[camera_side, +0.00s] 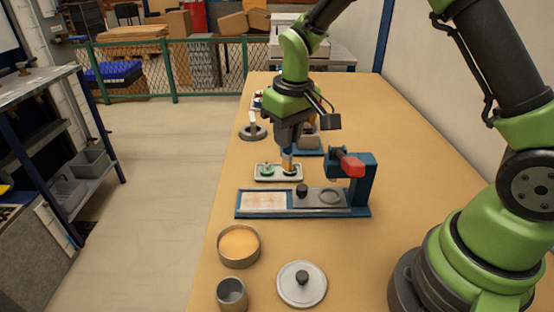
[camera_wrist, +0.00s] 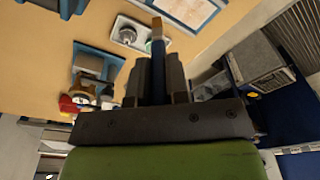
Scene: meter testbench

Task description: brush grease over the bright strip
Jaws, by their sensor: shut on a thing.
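My gripper (camera_side: 289,146) points down and is shut on a slim brush (camera_side: 287,160) with a blue handle and a pale lower end. The brush also shows between the fingers in the wrist view (camera_wrist: 157,62). Its lower end is over or in the right part of a small white tray (camera_side: 265,177); I cannot tell whether it touches. A pale panel with faint orange marks (camera_side: 264,202), perhaps the bright strip, lies on the left part of a blue-edged fixture (camera_side: 372,205), nearer the side camera than the brush. The panel also shows in the wrist view (camera_wrist: 186,10).
A red-ended clamp (camera_side: 352,166) rises at the fixture's right, and a black knob (camera_side: 302,190) stands mid-fixture. An orange-filled round tin (camera_side: 239,246), a grey cup (camera_side: 232,293) and a knobbed lid (camera_side: 302,284) stand in front. The table's left edge is near.

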